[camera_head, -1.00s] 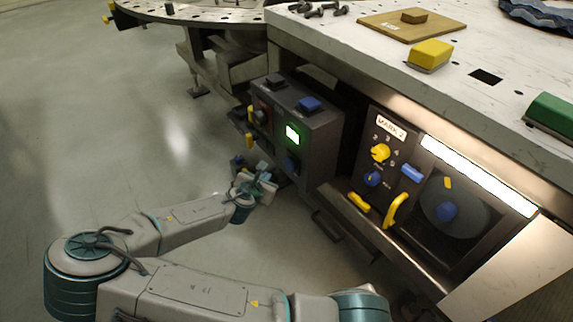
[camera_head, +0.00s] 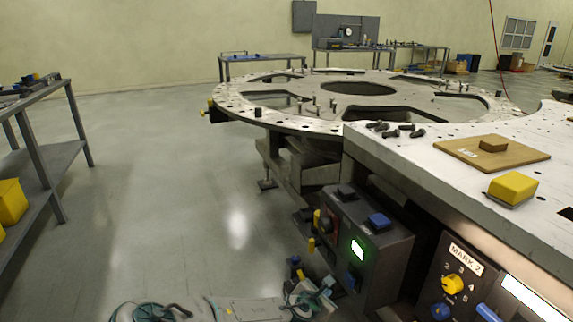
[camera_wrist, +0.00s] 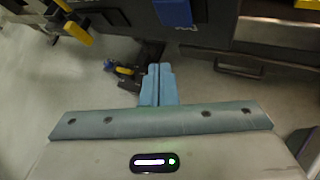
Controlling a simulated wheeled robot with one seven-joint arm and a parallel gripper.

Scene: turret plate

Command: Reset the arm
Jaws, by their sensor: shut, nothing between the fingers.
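My gripper (camera_wrist: 157,84) shows in the wrist view with its two blue fingers pressed together and nothing between them. In the head view my gripper (camera_head: 318,292) is low in the picture, in front of the grey control box (camera_head: 372,240) with the lit green display. My arm (camera_head: 250,309) lies along the bottom edge of the head view, and most of it is out of the picture. In the wrist view a blue part (camera_wrist: 172,12) and dark panels stand beyond the fingers; I see no contact with them.
The white workbench (camera_head: 400,172) stands at right, with a yellow block (camera_head: 512,188) and a wooden board (camera_head: 462,152) on it. The round turret plate (camera_head: 238,112) is behind. A grey shelf table (camera_head: 62,160) stands at left. The floor (camera_head: 170,190) between is clear.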

